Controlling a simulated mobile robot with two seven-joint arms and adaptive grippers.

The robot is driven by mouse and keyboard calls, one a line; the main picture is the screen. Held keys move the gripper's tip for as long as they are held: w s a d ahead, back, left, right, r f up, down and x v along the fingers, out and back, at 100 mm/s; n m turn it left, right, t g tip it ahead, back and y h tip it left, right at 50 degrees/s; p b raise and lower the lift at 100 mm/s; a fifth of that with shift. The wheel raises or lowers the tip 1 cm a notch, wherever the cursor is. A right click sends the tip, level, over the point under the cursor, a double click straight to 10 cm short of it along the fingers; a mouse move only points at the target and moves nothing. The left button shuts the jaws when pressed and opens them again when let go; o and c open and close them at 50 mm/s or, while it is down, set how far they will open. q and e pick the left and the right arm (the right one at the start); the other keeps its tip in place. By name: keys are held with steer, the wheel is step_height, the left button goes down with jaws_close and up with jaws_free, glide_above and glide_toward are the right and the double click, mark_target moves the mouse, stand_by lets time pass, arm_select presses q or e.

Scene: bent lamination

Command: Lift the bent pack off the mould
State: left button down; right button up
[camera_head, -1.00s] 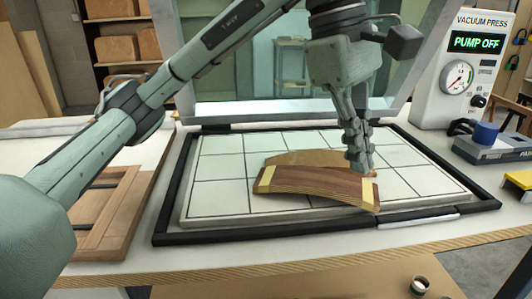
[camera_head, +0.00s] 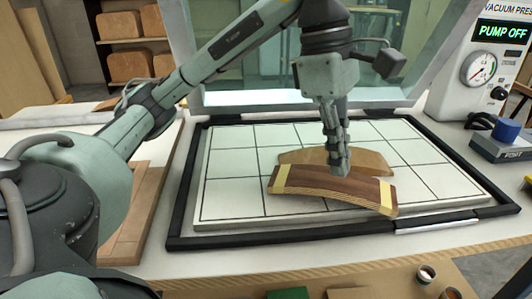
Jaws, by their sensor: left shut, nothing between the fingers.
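The bent pack (camera_head: 330,188) is a dark brown curved strip with pale yellow tape around each end. It lies bowed upward over the press bed. The light wooden mould (camera_head: 373,162) shows behind the pack, its rounded edge standing out at the back; the rest of it is hidden by the pack. My left gripper (camera_head: 340,170) points down at the middle of the pack, with its fingers shut and empty. Its fingertips overlap the pack's far edge in the picture; I cannot tell whether they touch it. My right gripper is not in view.
The white gridded press bed (camera_head: 235,165) has a black frame (camera_head: 186,185) around it, and its glazed lid stands open behind. The vacuum press box (camera_head: 478,70) reads "PUMP OFF". A blue-grey block (camera_head: 497,147) sits at right. The bed's left side is clear.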

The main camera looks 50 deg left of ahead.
arm_select(q)
glide_toward(276, 168)
steer(key=f, duration=0.1)
steer(key=a+f+b, duration=0.1)
steer(key=f, duration=0.1)
steer(key=shift+s+a+f, duration=0.2)
steer(key=shift+f, duration=0.05)
steer(key=x, duration=0.4)
steer(key=shift+a+f, duration=0.25)
steer(key=shift+f, duration=0.05)
steer(key=shift+d, duration=0.25)
steer(key=shift+w+d, duration=0.1)
steer(key=shift+d, duration=0.2)
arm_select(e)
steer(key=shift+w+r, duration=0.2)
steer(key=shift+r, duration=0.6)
arm_select(q)
steer(key=shift+w+d+f, duration=0.1)
steer(key=shift+d, duration=0.55)
steer(key=shift+w+d, duration=0.15)
steer(key=shift+d, duration=0.45)
steer(key=shift+a, duration=0.15)
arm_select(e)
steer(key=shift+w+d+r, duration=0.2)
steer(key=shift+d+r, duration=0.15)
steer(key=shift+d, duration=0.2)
